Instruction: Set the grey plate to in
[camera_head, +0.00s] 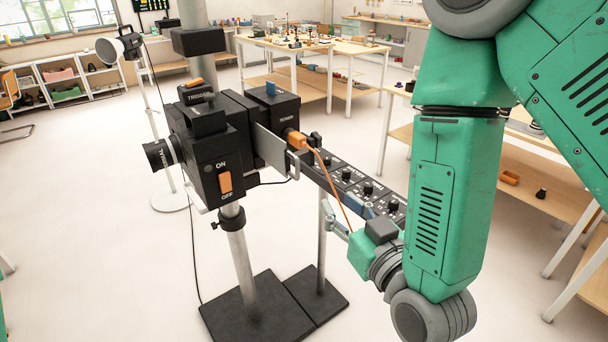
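The grey plate (270,147) stands upright between the black camera box (220,150) and the black box behind it (272,110). Part of the plate sticks out on the near right side, and the rest is hidden between the boxes. My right gripper (347,212) is below and to the right of the plate, in front of the black panel with knobs (345,172). Its fingers look spread apart, with nothing visible held. It is clear of the plate. My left gripper is not in view.
The camera box has an orange on/off switch (225,182) and stands on a pole with a black base (250,308). Tables stand behind.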

